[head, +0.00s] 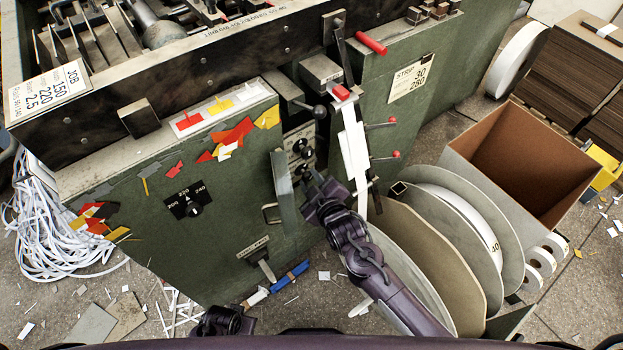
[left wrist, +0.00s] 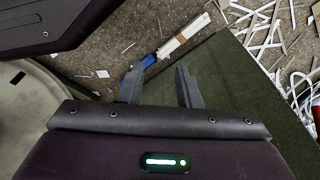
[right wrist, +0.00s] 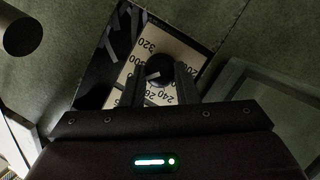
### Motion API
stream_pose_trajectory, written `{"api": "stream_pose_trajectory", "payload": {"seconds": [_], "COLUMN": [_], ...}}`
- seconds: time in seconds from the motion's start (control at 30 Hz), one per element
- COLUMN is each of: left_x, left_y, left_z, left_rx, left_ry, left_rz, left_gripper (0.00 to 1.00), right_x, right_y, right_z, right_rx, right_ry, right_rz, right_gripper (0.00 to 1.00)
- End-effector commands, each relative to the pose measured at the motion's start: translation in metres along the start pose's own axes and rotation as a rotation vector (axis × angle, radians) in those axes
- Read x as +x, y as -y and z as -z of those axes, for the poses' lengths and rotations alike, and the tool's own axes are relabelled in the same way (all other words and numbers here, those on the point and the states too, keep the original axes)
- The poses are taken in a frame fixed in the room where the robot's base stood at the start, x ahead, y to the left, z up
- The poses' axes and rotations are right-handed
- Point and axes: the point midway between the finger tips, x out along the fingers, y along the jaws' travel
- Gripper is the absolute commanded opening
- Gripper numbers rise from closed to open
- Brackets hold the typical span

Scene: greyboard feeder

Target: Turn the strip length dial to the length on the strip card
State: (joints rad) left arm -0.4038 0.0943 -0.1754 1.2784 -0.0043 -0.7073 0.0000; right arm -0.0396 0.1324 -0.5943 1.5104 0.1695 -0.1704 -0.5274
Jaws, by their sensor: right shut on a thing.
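The strip length dial shows in the right wrist view as a pale plate (right wrist: 182,46) with numbers such as 240, 300 and 320 around a dark knob (right wrist: 160,64). My right gripper (right wrist: 160,78) is shut on this knob. I cannot tell which number the knob points to. In the head view my right gripper (head: 309,184) is at the machine's front and hides most of the dial. The strip card (head: 411,77) on the green panel reads 30 and 280. My left gripper (left wrist: 158,82) is open and empty, low over the floor.
A lever with a red grip (head: 342,92) and a grey guard plate (head: 283,190) stand close to my right gripper. Large reels (head: 440,265) and a brown box (head: 490,185) are at right.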

Motion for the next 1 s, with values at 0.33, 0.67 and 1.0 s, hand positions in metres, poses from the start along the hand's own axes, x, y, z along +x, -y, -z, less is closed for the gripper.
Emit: {"api": "stream_pose_trajectory", "payload": {"seconds": [0.33,0.67,1.0], "left_x": [0.000,-0.001,0.009], "left_y": [0.000,0.000,0.002], "left_z": [0.000,0.001,-0.016], "left_rx": [0.000,0.001,-0.004], "left_ry": [0.000,-0.002,0.003], "left_rz": [0.000,0.000,0.005], "left_gripper": [0.31,0.31,0.31], "right_x": [0.000,-0.001,-0.048], "right_y": [0.000,0.000,0.000], "right_z": [-0.001,0.000,0.000], "right_rx": [0.000,0.000,-0.001], "right_ry": [0.002,0.001,0.001], "right_rz": [0.000,0.000,0.001], "right_gripper": [0.42,0.49,0.49]}}
